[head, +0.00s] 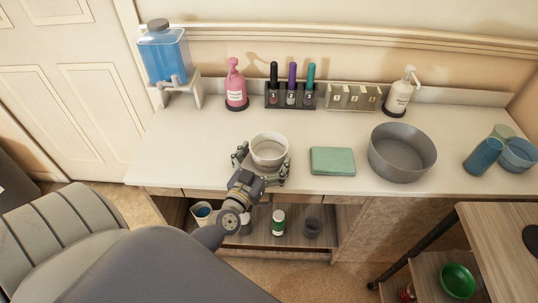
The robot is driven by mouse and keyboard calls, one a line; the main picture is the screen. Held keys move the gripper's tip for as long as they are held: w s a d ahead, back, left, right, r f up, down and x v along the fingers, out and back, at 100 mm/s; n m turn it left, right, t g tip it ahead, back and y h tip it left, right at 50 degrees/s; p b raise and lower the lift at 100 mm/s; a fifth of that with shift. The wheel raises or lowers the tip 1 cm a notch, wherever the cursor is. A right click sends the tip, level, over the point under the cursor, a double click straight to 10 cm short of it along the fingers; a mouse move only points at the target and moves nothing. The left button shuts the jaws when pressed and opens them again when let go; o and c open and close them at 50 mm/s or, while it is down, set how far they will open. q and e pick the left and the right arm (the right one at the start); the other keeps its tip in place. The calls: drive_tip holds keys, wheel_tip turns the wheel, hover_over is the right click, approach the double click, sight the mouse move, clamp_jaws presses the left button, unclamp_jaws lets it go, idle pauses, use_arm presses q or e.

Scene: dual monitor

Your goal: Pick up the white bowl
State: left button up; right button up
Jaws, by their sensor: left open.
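The white bowl (269,161) stands upright on the white counter, left of the middle. My left gripper (264,170) reaches in from the front. Its open fingers lie on the left and right sides of the bowl, with the bowl between them. I cannot tell whether a finger touches the bowl. My right gripper is not in view.
A green folded cloth (332,161) and a large grey basin (402,152) lie to the right on the counter (200,150). Bottles and a rack (291,96) line the back. Blue cups (483,157) stand far right. A grey chair (60,240) is front left.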

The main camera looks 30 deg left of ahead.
use_arm(q)
drive_tip(key=shift+w+a+f, duration=0.1)
drive_tip(key=shift+w+a, duration=0.1)
drive_tip(key=shift+w, duration=0.8)
drive_tip(key=c, duration=0.9)
